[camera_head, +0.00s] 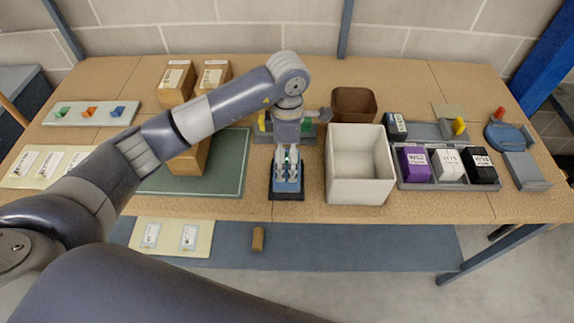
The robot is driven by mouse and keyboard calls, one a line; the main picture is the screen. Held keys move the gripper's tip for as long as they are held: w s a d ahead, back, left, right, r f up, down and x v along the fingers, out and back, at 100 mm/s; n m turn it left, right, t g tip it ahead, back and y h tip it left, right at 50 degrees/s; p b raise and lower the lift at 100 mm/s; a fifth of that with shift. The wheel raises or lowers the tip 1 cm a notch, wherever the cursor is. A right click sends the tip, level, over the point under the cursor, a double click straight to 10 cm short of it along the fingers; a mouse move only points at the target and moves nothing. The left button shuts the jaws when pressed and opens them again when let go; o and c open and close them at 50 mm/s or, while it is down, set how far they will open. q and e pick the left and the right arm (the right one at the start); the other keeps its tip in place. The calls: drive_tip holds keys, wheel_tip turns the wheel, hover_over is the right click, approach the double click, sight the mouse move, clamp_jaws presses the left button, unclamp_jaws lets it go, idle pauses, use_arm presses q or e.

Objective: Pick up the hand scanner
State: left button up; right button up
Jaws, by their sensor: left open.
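My left gripper (287,187) points down over the middle of the table, near its front edge. It is open. Its fingers are at a small dark stand (287,196), and a bluish thing shows between and behind them. This may be the hand scanner, but the gripper covers most of it and I cannot make out its shape. Whether the fingers touch it I cannot tell. My right gripper is not in view.
A cream open bin (359,190) stands close right of the gripper, with a brown bin (353,103) behind. A grey tray (445,183) holds purple, white and black boxes. A green mat (228,170) with a brown box lies left. A blue-grey device (505,137) sits far right.

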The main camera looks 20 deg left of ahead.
sight(287, 163)
use_arm(q)
drive_tip(key=shift+f+p, duration=0.3)
drive_tip(key=shift+p, duration=0.05)
wheel_tip(287, 163, down, 3)
drive_tip(key=shift+f+p, duration=0.2)
drive_tip(key=shift+p, duration=0.75)
drive_tip(key=shift+a+f, duration=0.1)
drive_tip(key=shift+f, duration=0.45)
drive_tip(key=shift+w, duration=0.1)
drive_tip(key=c, duration=1)
